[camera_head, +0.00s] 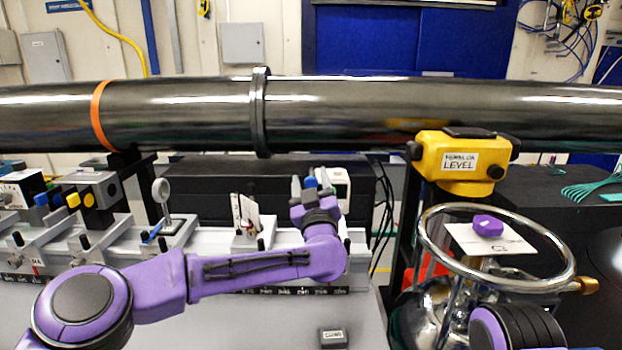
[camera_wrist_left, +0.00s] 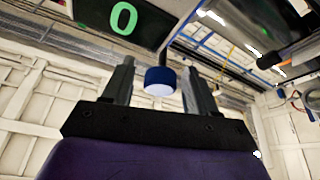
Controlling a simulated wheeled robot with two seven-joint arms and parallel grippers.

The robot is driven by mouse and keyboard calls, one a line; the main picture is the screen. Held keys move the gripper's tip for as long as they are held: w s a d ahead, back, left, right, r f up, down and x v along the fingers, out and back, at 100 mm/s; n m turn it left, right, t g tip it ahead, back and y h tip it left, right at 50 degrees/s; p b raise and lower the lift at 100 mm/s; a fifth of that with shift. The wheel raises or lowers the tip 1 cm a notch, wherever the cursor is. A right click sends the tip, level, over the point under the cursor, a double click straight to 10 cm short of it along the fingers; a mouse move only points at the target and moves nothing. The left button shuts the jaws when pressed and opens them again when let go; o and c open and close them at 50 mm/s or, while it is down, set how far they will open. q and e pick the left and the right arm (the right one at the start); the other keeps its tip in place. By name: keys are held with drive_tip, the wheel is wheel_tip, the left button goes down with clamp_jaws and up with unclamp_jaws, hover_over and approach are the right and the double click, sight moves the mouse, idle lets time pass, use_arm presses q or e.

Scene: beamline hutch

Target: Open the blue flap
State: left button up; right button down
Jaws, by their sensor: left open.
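My left gripper (camera_head: 311,183) is open, with its fingers pointing up, beside a small white box (camera_head: 340,183) on the bench rail. A small blue knob-like part (camera_head: 311,182) shows between its fingertips. In the left wrist view the same blue part (camera_wrist_left: 160,77), with a pale underside, sits between the two open fingers (camera_wrist_left: 157,80), with visible gaps on both sides. A dark panel with a green "0" (camera_wrist_left: 123,17) is just above it. I see no clear flap; whether this blue part belongs to one is unclear. My right gripper is out of view.
A thick dark pipe (camera_head: 200,115) crosses behind the bench. A yellow level (camera_head: 462,160) and a chrome ring (camera_head: 430,240) stand at the right. Optics mounts (camera_head: 95,200) line the left rail. A small grey block (camera_head: 333,338) lies in front on the bench.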

use_arm(q)
clamp_jaws()
drive_tip(key=shift+s+d+r+m+h, duration=0.15)
drive_tip(key=shift+m+h, duration=0.25)
drive_tip(key=shift+m, duration=0.4)
drive_tip(key=shift+r+m+t+h+p, duration=0.1)
drive_tip(key=shift+m+t+h+p, duration=0.3)
drive_tip(key=shift+m, duration=0.9)
unclamp_jaws()
